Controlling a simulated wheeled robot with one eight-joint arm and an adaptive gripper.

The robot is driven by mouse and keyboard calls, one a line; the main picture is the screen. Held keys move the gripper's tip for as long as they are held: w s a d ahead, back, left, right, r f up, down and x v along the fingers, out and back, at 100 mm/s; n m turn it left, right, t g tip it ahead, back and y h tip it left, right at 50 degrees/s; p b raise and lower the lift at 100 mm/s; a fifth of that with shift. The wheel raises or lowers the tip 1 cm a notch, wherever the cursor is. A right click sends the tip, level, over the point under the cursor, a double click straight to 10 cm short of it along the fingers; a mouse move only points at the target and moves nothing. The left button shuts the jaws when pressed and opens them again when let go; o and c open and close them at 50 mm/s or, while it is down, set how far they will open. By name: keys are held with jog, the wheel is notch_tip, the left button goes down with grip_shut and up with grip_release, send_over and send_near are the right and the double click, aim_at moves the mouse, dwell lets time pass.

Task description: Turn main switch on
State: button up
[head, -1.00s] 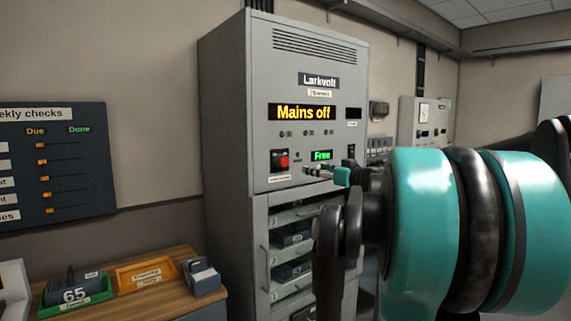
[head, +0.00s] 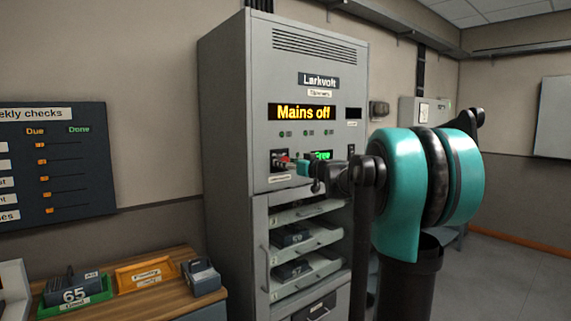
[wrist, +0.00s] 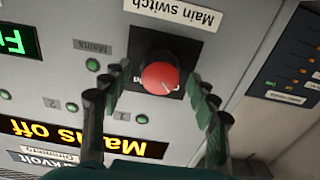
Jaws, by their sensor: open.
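A small white mark shows on the knob. My gripper (wrist: 158,90) is open, with one finger on each side of the knob. Whether the fingertips touch it cannot be told. The amber display (head: 302,112) reads "Mains off".
The grey Larkvolt cabinet (head: 226,130) has open drawer shelves below the panel. A green display (head: 322,155) is partly covered by my gripper. A wooden table (head: 130,302) with trays stands at left, below a checks board (head: 90,150). Floor at right is clear.

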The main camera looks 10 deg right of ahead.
jog(key=shift+w+a, duration=0.25)
jog(key=shift+w, duration=0.2)
jog(key=c, duration=1.2)
jog(key=shift+o, duration=0.2)
jog(key=shift+m, duration=0.3)
jog(key=m, duration=1.7)
jog(key=shift+m, duration=0.3)
